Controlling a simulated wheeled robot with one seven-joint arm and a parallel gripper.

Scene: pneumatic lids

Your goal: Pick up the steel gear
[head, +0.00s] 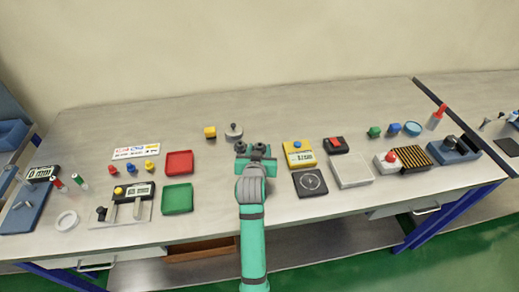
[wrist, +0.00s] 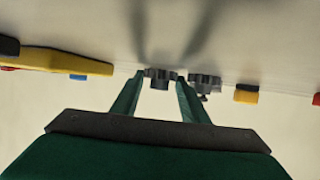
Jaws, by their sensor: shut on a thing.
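My gripper (head: 256,158) reaches over the middle of the table. In the wrist view, its two green fingers (wrist: 161,82) are shut on a dark grey toothed gear (wrist: 160,73), the steel gear by its look. A short stub shows on the gear's face. The gear is near the table surface; I cannot tell whether it touches it. In the head view my gripper hides it. A second grey toothed piece (wrist: 205,79) is just outside the right finger in the wrist view. In the head view it appears as a grey disc with a knob (head: 233,132), behind and left of my gripper.
Red (head: 179,163) and green (head: 178,198) trays lie to the left. A yellow meter (head: 298,154) and a dark square plate (head: 310,183) stand close on the right. The table behind is clear.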

